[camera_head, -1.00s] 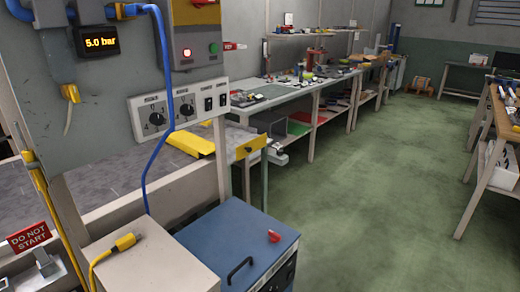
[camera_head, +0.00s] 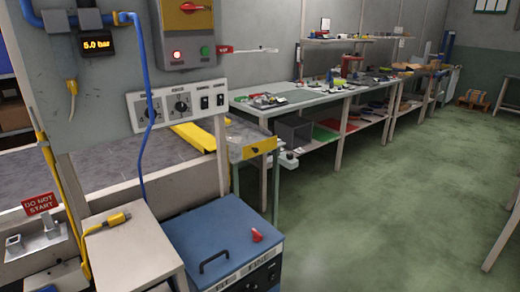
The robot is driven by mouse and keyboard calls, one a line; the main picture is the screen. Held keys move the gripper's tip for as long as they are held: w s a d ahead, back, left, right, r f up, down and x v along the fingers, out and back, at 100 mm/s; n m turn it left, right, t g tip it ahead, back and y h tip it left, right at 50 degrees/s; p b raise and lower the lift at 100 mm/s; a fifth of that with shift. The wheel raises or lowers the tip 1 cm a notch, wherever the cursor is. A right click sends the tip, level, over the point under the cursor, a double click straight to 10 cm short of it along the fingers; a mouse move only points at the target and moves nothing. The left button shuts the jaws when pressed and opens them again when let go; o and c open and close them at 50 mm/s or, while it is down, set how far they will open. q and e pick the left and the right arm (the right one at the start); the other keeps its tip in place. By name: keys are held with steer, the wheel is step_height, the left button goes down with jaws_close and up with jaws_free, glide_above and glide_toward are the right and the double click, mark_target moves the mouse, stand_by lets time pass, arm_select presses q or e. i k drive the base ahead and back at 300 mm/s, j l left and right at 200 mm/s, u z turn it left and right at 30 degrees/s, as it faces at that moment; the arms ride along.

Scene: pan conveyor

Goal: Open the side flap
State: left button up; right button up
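A see-through grey panel, which looks like the side flap (camera_head: 238,138), stands at the right end of the conveyor housing, in the middle of the head view. A yellow plate with a dark knob or latch (camera_head: 259,148) sits at its right edge. I cannot tell for sure whether the flap is open or shut. Neither of my grippers shows in the head view.
A blue cabinet (camera_head: 205,238) with a black handle and a red knob stands below the flap. Left of it is a beige box (camera_head: 131,248) with a yellow plug. A control panel (camera_head: 178,106) hangs above. Green floor (camera_head: 375,215) is clear on the right.

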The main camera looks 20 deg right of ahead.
mark_target(255, 150)
steer(key=l+u, duration=0.1)
steer(key=l, duration=0.35)
steer(key=k+l+u, duration=0.15)
steer(key=l, duration=0.3)
steer(key=l+u, duration=0.1)
steer(key=l, duration=0.4)
steer(key=i+l+u, duration=0.1)
steer(key=l, duration=0.35)
steer(key=i+l+u, duration=0.15)
steer(key=l, duration=0.3)
steer(key=i+l+u, duration=0.1)
steer(key=l, duration=0.4)
steer(key=i+l+u, duration=0.1)
steer(key=l, duration=0.2)
steer(key=i+l+u, duration=0.1)
steer(key=i+l, duration=0.15)
steer(key=i+l+u, duration=0.1)
steer(key=l, duration=0.2)
steer(key=i+l+u, duration=0.1)
steer(key=i+l, duration=0.6)
